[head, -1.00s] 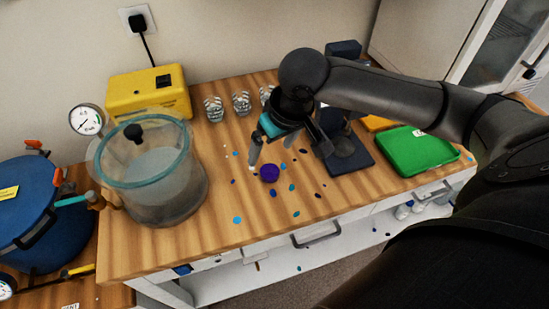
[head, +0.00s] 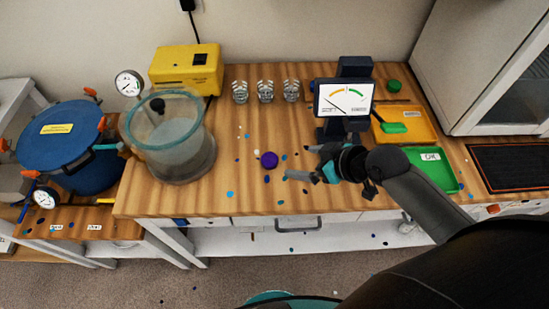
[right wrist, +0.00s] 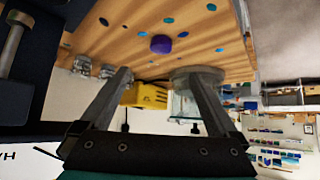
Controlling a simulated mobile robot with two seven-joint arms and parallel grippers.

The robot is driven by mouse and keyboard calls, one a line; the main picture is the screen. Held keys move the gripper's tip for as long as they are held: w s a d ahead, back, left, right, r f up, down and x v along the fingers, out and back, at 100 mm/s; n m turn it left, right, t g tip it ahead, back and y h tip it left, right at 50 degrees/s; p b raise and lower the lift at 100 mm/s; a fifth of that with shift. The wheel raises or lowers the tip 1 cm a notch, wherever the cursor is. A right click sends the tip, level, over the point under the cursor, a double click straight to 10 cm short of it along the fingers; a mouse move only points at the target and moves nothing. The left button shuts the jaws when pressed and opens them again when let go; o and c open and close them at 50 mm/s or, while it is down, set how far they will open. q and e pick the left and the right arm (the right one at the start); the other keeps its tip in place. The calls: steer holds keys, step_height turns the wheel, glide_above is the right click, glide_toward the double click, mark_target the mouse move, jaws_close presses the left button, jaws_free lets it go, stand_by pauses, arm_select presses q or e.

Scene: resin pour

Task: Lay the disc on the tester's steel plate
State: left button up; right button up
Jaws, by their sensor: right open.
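A purple disc (head: 269,160) lies flat on the wooden bench top. It also shows near the top of the right wrist view (right wrist: 161,44). The tester (head: 344,97), dark with a white dial, stands towards the back right; my right gripper and arm cover part of its lower body, and I cannot make out its steel plate. My right gripper (head: 299,162) is open and empty, its fingers pointing left towards the disc with a gap between. In the right wrist view both fingers are spread (right wrist: 158,95). My left gripper is not in view.
A clear vacuum chamber (head: 175,150) and yellow box (head: 187,70) stand left. Several glass cups (head: 265,91) line the back. A yellow tray (head: 425,118) and green OK tray (head: 444,182) lie right. A green disc (head: 394,86) sits behind them. Coloured spots dot the bench.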

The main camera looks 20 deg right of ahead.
steer(key=b, duration=0.1)
glide_toward(270, 159)
steer(key=x, duration=0.2)
steer(key=shift+w+a+f, duration=0.15)
steer(key=shift+w+f, duration=0.05)
steer(key=shift+f, duration=0.15)
steer(key=shift+b+x, duration=0.55)
steer(key=shift+x, duration=2.45)
steer(key=shift+r, duration=0.1)
jaws_close()
steer(key=shift+r, duration=0.1)
